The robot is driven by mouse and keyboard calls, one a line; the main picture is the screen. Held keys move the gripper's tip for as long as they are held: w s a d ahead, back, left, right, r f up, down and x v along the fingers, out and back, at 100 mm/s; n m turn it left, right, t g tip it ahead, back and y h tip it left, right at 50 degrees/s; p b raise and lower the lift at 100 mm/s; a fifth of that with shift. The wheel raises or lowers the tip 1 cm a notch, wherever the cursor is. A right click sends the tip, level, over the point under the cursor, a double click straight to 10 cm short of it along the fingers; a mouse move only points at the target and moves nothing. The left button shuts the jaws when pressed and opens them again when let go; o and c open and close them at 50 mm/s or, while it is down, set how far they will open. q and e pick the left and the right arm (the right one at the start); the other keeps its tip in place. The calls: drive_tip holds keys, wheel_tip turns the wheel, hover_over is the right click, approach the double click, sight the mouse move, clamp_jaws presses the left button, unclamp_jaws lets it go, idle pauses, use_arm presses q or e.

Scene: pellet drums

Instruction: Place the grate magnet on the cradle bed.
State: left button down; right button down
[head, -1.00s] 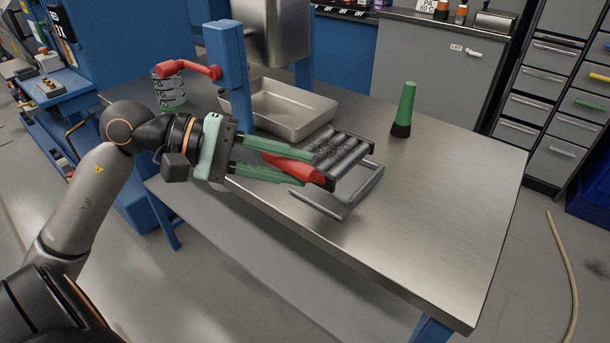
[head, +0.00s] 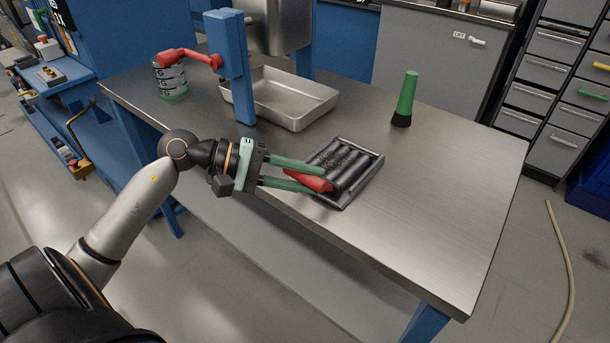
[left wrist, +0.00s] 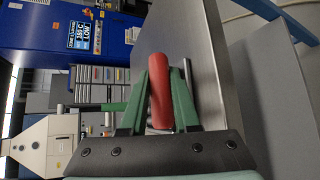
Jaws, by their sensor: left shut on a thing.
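The grate magnet (head: 345,168) is a row of dark tubes with grey filings on them and a red handle at its left end. It lies level within the outline of the cradle bed (head: 374,171), a low grey frame on the steel table. It looks seated or very close to it; contact underneath is hidden. My left gripper (head: 314,179) is shut on the red handle, its green fingers on either side. In the left wrist view the red handle (left wrist: 160,92) stands between the fingers and hides most of the tubes. My right gripper is not in view.
A steel tray (head: 292,103) stands behind the cradle, beside a blue post (head: 230,68) with a red lever. A green cone-shaped thing with a black base (head: 404,100) stands at the back right. The table's right half (head: 450,200) is clear.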

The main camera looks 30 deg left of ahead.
use_arm(q)
drive_tip(key=c, duration=0.6)
unclamp_jaws()
drive_tip(key=shift+c, duration=0.2)
drive_tip(key=shift+r, duration=0.1)
drive_tip(key=shift+s+a, duration=0.25)
drive_tip(key=shift+a, duration=0.1)
drive_tip(key=b+v, duration=0.1)
drive_tip(key=v, duration=1)
drive_tip(key=shift+b, duration=0.4)
